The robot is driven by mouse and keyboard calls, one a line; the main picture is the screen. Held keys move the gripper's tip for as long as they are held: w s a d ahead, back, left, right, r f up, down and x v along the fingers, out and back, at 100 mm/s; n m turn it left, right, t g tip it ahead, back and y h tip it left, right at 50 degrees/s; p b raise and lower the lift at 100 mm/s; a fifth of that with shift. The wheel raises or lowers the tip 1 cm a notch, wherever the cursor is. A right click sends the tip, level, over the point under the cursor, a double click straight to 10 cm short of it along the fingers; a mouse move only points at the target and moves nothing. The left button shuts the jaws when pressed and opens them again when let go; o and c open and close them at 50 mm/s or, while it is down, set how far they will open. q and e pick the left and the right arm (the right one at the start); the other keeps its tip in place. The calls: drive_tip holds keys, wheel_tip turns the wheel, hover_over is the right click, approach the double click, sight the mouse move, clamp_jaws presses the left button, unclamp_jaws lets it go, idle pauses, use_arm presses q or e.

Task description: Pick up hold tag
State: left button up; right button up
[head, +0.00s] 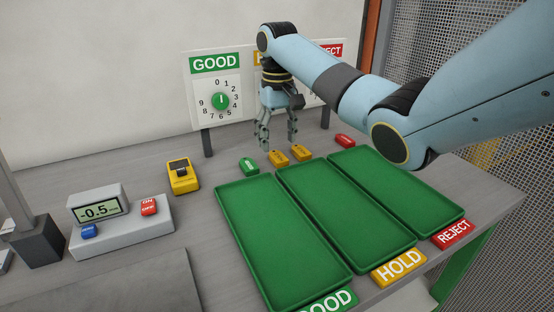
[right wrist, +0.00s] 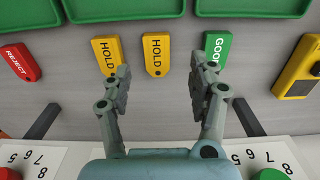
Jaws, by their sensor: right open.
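Two yellow hold tags lie side by side on the grey bench behind the trays. In the head view one hold tag (head: 279,158) is at the left and the other hold tag (head: 301,153) at the right. In the right wrist view, one hold tag (right wrist: 156,55) lies between the fingers' lines and the other hold tag (right wrist: 108,49) lies near the left finger. My right gripper (head: 277,142) is open and empty above the tags, pointing down. It also shows open in the right wrist view (right wrist: 163,80). My left gripper is not in view.
A green good tag (head: 249,166) and a red reject tag (head: 345,140) lie on either side. Three green trays (head: 270,245) stand in front. A dial panel (head: 218,92) stands behind. A yellow device (head: 182,176) and a scale (head: 122,232) are at the left.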

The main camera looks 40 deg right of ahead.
sight(279, 157)
wheel_tip(279, 157, down, 4)
drive_tip(key=shift+s+d, duration=0.1)
drive_tip(key=shift+d, duration=0.05)
drive_tip(key=shift+f, duration=0.5)
drive_tip(key=shift+c, duration=1)
drive_tip(key=c, duration=0.7)
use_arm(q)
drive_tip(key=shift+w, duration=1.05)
use_arm(e)
drive_tip(key=shift+c, duration=0.3)
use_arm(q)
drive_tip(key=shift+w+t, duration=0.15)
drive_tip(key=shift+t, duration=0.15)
